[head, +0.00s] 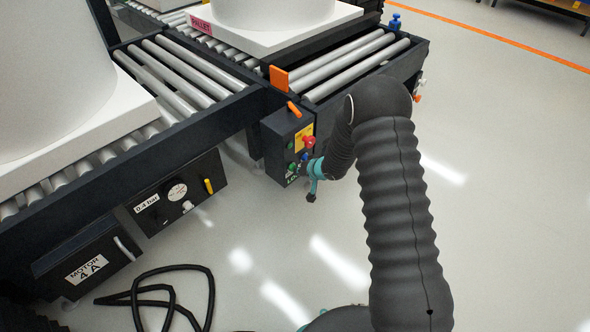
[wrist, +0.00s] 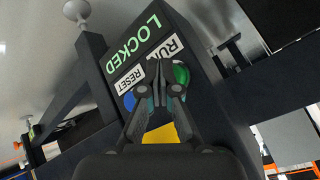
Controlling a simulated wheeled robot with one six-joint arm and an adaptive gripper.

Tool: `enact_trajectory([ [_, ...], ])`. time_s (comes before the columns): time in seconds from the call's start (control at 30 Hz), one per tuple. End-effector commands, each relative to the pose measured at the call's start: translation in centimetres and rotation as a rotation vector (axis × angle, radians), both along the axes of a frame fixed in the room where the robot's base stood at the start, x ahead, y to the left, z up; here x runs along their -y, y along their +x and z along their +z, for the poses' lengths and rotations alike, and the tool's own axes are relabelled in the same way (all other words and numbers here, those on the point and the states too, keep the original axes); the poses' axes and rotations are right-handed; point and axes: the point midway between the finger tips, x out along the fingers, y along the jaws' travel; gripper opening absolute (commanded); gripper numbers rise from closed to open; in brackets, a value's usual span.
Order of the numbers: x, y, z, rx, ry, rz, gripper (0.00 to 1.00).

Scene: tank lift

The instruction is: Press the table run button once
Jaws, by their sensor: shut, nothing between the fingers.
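The control box (head: 272,145) hangs at the end of the dark conveyor frame. In the wrist view, the green button (wrist: 181,73) sits by the partly hidden RUN label (wrist: 171,45). The blue button (wrist: 129,101) sits by the RESET label (wrist: 131,79). Green letters on the panel read LOCKED (wrist: 133,43). My gripper (wrist: 159,72) is shut and empty, its fingertips in front of the panel between the two buttons, nearer the green one. I cannot tell whether they touch it. In the head view my gripper is partly hidden by my arm, beside the box.
A red mushroom button (head: 309,142) sits on a yellow plate on the box. An orange lever (head: 294,109) is above it. Roller conveyors (head: 345,64) carry large white loads at left and back. A black cable (head: 160,287) lies on the floor. Floor at right is clear.

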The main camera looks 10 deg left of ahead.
Motion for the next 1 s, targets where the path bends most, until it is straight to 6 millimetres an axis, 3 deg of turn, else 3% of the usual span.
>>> enact_trajectory([
  [1.0, 2.3, -1.7, 0.1, -0.001, 0.000, -0.001, 0.00],
])
